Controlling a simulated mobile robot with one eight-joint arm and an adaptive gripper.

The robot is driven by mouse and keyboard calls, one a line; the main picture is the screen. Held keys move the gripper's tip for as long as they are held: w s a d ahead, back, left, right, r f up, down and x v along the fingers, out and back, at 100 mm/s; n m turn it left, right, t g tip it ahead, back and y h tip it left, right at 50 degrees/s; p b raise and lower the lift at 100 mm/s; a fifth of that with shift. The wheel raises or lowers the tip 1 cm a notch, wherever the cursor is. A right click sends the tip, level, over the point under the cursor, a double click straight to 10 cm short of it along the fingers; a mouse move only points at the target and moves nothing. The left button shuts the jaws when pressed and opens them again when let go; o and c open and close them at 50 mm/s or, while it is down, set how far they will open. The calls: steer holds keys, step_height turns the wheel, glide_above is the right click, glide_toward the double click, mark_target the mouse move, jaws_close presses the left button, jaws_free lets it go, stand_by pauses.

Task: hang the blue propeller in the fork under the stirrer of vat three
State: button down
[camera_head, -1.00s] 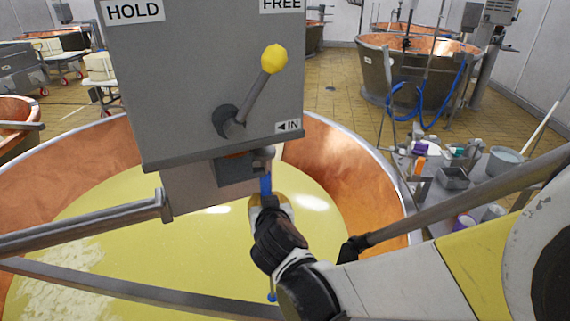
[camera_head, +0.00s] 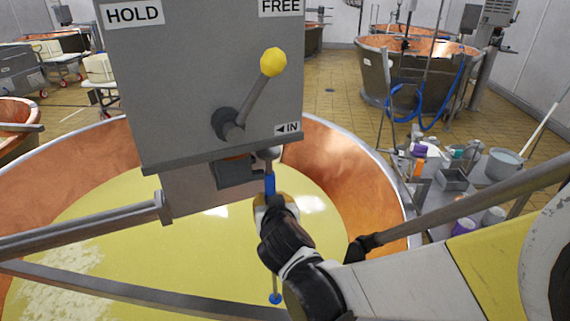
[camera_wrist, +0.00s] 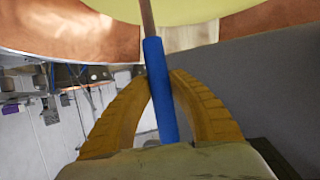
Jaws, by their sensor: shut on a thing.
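The blue propeller shows in the head view as a blue sleeve (camera_head: 270,184) on a thin rod with a blue end (camera_head: 275,298) low over the vat. My gripper (camera_head: 268,202) is around the sleeve just under the stirrer's grey housing (camera_head: 190,80). In the wrist view the two yellow fingers are shut on the blue sleeve (camera_wrist: 160,90), and a brown rod runs on from it. The fork (camera_head: 236,173) seems to be the dark bracket under the housing. The propeller's round metal top (camera_head: 268,153) is at its right side; I cannot tell whether it is in the fork.
A lever with a yellow knob (camera_head: 273,62) is on the housing, between HOLD, FREE and IN labels. The copper vat (camera_head: 340,165) holds yellow liquid (camera_head: 110,230). Grey bars cross it at left. A cluttered trolley (camera_head: 455,182) stands at right.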

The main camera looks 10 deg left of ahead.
steer(key=shift+s+a, duration=0.15)
steer(key=shift+a, duration=0.1)
stand_by(0.6)
steer(key=shift+s+a, duration=0.4)
steer(key=shift+a, duration=0.35)
steer(key=shift+s+a+f, duration=0.1)
steer(key=shift+s+a, duration=0.15)
steer(key=shift+a, duration=0.15)
stand_by(0.4)
steer(key=shift+s+a, duration=0.25)
steer(key=shift+a, duration=0.2)
steer(key=shift+s+a, duration=0.35)
steer(key=shift+a, duration=0.3)
stand_by(0.4)
steer(key=shift+s+a+b, duration=0.2)
steer(key=shift+s+a, duration=0.1)
steer(key=shift+a, duration=0.25)
steer(key=shift+s+a+b, duration=0.15)
steer(key=shift+s+a, duration=0.15)
steer(key=shift+a, duration=0.2)
